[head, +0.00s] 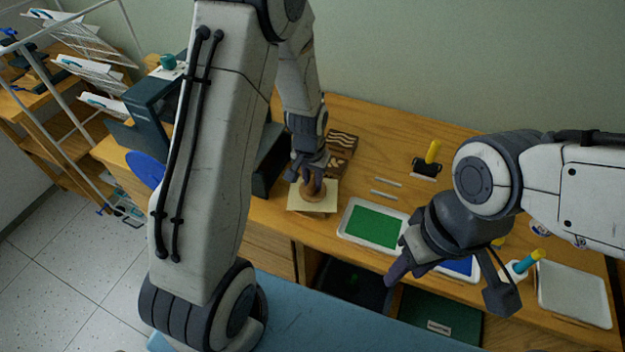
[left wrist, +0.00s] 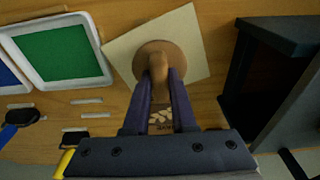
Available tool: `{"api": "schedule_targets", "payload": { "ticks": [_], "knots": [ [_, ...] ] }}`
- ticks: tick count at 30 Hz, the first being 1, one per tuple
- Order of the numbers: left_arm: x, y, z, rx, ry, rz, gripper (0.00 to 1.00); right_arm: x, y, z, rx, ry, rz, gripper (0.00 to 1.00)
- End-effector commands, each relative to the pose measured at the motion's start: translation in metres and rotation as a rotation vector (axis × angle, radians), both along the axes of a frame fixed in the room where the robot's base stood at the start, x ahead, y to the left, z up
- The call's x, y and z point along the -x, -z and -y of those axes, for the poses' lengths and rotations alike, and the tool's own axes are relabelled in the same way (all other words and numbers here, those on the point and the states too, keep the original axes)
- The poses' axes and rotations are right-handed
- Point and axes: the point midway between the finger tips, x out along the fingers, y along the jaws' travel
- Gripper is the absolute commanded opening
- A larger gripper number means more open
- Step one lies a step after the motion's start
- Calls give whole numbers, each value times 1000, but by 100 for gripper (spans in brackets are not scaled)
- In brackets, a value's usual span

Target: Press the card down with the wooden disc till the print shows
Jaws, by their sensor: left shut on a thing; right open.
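The cream card (head: 296,203) lies at the front edge of the wooden table, left of the green tray; it also shows in the left wrist view (left wrist: 126,58). The round wooden disc (left wrist: 180,55) with its upright knob sits over the middle of the card and appears to touch it. My left gripper (head: 312,182) is shut on the disc's knob, and its fingers show in the left wrist view (left wrist: 158,75). The card's underside is hidden, so no print shows. My right gripper (head: 447,288) is open and empty, in front of the trays.
Carved wooden blocks (head: 342,141) stand just behind the card. A green-pad tray (head: 347,232) and a blue-pad tray (head: 458,267) lie to the right. A yellow-handled tool (head: 433,152) and an empty white tray (head: 573,295) are farther right. Dark equipment stands close on the left.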

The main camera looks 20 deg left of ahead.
Motion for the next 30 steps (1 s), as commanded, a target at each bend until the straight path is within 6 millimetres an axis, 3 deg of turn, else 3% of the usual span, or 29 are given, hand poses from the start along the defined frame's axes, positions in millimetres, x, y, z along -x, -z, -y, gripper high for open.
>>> {"api": "schedule_targets", "payload": {
  "ticks": [30],
  "knots": [
    [0,9,0,0,0,0,0,0,6,0,0,0,0,45]
  ]
}}
